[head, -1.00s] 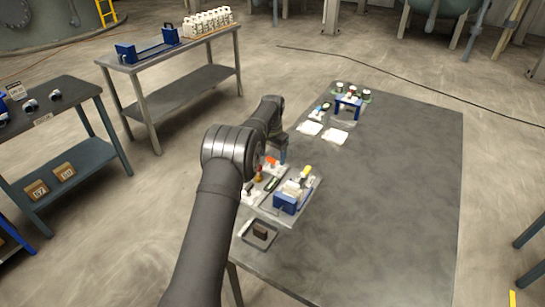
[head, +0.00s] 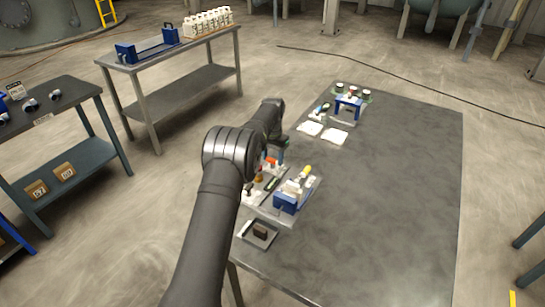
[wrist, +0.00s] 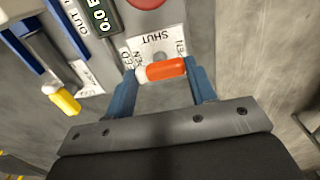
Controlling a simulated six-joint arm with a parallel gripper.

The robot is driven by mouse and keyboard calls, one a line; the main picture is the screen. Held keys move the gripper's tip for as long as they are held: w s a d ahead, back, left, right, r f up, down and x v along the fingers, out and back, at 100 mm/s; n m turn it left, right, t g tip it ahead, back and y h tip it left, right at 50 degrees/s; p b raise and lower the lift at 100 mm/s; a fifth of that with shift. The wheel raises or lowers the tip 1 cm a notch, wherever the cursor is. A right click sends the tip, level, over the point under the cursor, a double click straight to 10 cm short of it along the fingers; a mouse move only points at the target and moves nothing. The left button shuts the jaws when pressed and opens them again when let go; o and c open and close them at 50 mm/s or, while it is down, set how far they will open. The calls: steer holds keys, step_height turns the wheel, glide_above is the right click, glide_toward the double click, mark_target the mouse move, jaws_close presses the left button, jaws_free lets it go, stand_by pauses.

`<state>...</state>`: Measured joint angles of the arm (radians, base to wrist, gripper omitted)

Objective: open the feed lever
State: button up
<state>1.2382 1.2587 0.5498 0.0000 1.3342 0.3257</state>
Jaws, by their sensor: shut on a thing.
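The feed lever (wrist: 172,68) has an orange grip with a pale end and lies crosswise in the wrist view. It sits over a white label plate (wrist: 158,45) marked SHUT, with smaller partly covered words beside it. My gripper (wrist: 163,75) has its two blue fingers at the two ends of the orange grip and is shut on it. In the head view my gripper (head: 279,153) is at the back left of the small press panel (head: 268,208), partly hidden by my arm. The orange grip also shows there (head: 271,161).
A blue block (head: 288,203) stands on the panel's near side. A blue-framed fixture (head: 348,104) and white sheets lie farther back. The table's right side is clear.

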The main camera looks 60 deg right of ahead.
mark_target(273, 159)
steer(key=o, duration=1)
step_height(273, 159, up, 18)
steer(key=shift+f, duration=0.25)
step_height(273, 159, down, 18)
steer(key=shift+r, duration=0.2)
stand_by(0.4)
steer(key=shift+r, duration=0.15)
